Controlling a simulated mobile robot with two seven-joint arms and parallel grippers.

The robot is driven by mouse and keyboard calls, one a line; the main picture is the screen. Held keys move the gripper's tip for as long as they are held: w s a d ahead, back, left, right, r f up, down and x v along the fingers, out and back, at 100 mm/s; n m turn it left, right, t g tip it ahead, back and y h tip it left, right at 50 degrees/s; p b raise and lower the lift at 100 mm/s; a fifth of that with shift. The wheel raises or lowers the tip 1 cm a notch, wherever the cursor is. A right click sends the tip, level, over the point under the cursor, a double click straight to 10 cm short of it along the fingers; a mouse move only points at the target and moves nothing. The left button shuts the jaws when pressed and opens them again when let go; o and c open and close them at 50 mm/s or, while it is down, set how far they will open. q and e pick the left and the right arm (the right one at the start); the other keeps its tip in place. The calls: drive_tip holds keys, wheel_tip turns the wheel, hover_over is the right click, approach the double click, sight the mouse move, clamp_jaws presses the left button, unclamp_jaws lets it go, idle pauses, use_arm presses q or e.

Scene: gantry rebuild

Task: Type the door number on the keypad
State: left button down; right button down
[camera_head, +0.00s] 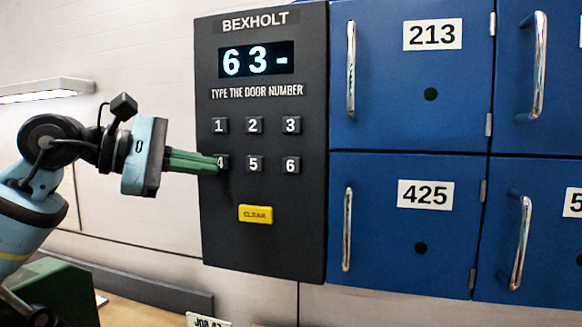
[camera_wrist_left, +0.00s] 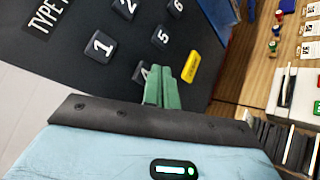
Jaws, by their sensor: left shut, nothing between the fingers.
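A dark keypad panel (camera_head: 265,180) marked BEXHOLT hangs on the wall. Its display (camera_head: 256,60) reads "63-". It has keys 1 to 6 and a yellow CLEAR key (camera_head: 256,214). My left gripper (camera_head: 216,164) is shut and empty, its green fingertips at the 4 key (camera_head: 223,163) and partly covering it. In the left wrist view the green fingers (camera_wrist_left: 162,75) are together beside the 4 key (camera_wrist_left: 141,72); I cannot tell whether they touch it. Blue doors stand right of the panel, numbered 213 (camera_head: 432,34) and 425 (camera_head: 425,194). My right gripper is not in view.
Chrome handles (camera_head: 347,229) stick out from the blue doors. A lit lamp (camera_head: 45,90) is on the wall at left. A wooden bench (camera_head: 140,315) runs below, with a dark green object (camera_head: 60,290) at the left. The left wrist view shows small coloured items on wood (camera_wrist_left: 277,30).

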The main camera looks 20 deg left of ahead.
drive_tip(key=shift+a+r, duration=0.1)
use_arm(q)
drive_tip(key=shift+w, duration=0.4)
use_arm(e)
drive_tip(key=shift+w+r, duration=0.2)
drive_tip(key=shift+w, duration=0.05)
use_arm(q)
drive_tip(key=shift+w, duration=0.15)
drive_tip(key=shift+w, duration=0.3)
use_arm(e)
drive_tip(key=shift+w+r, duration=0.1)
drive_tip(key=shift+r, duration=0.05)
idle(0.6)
use_arm(q)
drive_tip(key=shift+s, duration=0.1)
drive_tip(key=shift+s+p, duration=0.35)
drive_tip(key=shift+s, duration=0.4)
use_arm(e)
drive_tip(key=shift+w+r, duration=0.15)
